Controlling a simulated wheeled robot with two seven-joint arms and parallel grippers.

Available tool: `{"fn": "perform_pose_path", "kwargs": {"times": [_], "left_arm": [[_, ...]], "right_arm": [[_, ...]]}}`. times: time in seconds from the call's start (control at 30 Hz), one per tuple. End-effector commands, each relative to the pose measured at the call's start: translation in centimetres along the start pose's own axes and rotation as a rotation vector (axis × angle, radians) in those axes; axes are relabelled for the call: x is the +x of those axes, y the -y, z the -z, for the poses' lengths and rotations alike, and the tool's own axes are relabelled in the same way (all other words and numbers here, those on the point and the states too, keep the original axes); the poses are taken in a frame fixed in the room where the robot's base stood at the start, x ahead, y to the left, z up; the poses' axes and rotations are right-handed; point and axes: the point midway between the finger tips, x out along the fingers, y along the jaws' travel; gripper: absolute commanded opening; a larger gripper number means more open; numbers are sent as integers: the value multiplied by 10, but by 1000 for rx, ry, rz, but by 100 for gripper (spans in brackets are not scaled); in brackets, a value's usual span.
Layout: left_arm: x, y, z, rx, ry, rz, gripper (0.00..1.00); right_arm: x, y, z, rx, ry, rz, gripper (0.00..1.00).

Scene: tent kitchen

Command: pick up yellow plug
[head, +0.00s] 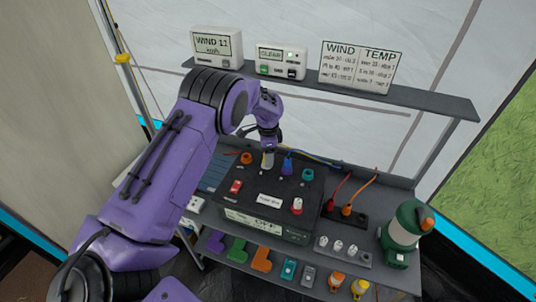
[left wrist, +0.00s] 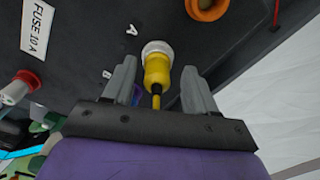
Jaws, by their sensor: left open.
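The yellow plug (left wrist: 157,72) sits in a pale round socket on the dark power box, beside a label "A", in the left wrist view. Its thin yellow cord end points towards my gripper. My left gripper (left wrist: 158,85) is open, with one grey finger on each side of the plug and visible gaps between. In the head view, my left gripper (head: 268,147) reaches down over the back of the power box (head: 265,232), and the plug (head: 267,160) shows just below it, partly hidden. My right gripper is not in view.
A shelf (head: 430,102) with displays is behind.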

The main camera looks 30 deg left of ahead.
Motion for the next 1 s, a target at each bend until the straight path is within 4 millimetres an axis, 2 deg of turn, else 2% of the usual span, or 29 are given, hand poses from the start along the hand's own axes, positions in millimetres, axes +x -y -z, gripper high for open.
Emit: {"fn": "perform_pose_path", "kwargs": {"times": [0.2, 0.37, 0.4, 0.77, 0.93, 1.0], "left_arm": [[1, 0, 0, -1, -1, 2, 57], [1, 0, 0, -1, -1, 2, 5], [1, 0, 0, -1, -1, 1, 0], [-2, 0, 0, -2, -2, 0, 0], [-27, 1, 1, -2, -5, 3, 0], [-41, -10, 2, -1, -5, 2, 0]], "right_arm": [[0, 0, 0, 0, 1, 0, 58], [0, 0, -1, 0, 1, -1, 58], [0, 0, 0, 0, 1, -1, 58], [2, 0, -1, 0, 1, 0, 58], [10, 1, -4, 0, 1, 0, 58], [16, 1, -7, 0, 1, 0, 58]]}}
